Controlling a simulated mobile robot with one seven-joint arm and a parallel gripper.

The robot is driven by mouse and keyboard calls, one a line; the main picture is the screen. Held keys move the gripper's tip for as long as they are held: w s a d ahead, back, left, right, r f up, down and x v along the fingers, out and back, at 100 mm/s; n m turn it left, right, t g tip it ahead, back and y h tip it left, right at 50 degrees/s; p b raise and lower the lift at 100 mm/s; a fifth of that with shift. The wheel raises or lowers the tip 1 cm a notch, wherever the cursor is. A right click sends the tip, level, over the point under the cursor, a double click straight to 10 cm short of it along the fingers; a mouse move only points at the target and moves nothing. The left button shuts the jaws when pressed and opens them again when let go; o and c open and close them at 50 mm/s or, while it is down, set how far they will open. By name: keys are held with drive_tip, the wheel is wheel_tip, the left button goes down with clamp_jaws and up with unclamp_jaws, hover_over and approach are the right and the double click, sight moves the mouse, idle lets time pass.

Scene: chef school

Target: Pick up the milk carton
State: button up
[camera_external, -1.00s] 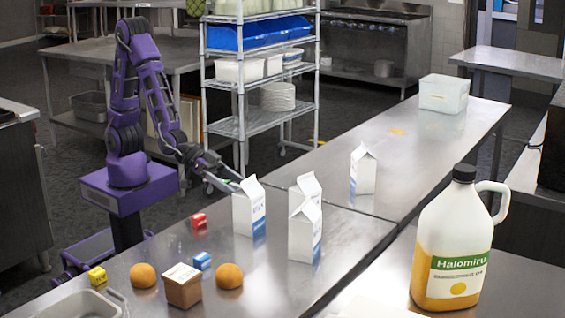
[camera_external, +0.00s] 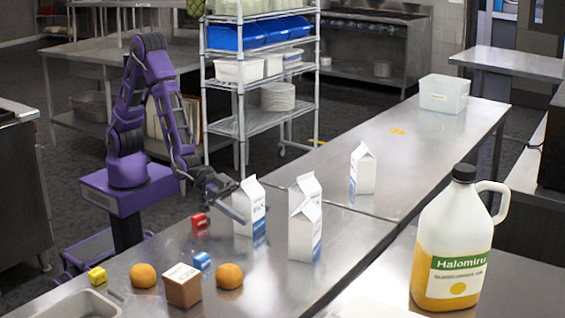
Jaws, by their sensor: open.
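Several white milk cartons with blue lower parts stand upright on the steel table. The nearest to my arm is the left carton (camera_external: 251,210). Two more, a rear one (camera_external: 306,187) and a front one (camera_external: 304,236), overlap to its right. Another carton (camera_external: 363,170) stands farther back. My gripper (camera_external: 238,212) is open at the left side of the left carton, around its mid height. A finger shows against the carton's left edge; whether it touches cannot be told. The other finger is not clearly visible.
A large Halomiru jug (camera_external: 453,245) stands right. A clear bin (camera_external: 443,94) is at the far end.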

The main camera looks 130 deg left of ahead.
drive_tip(key=shift+r, duration=0.1)
clamp_jaws()
idle(0.3)
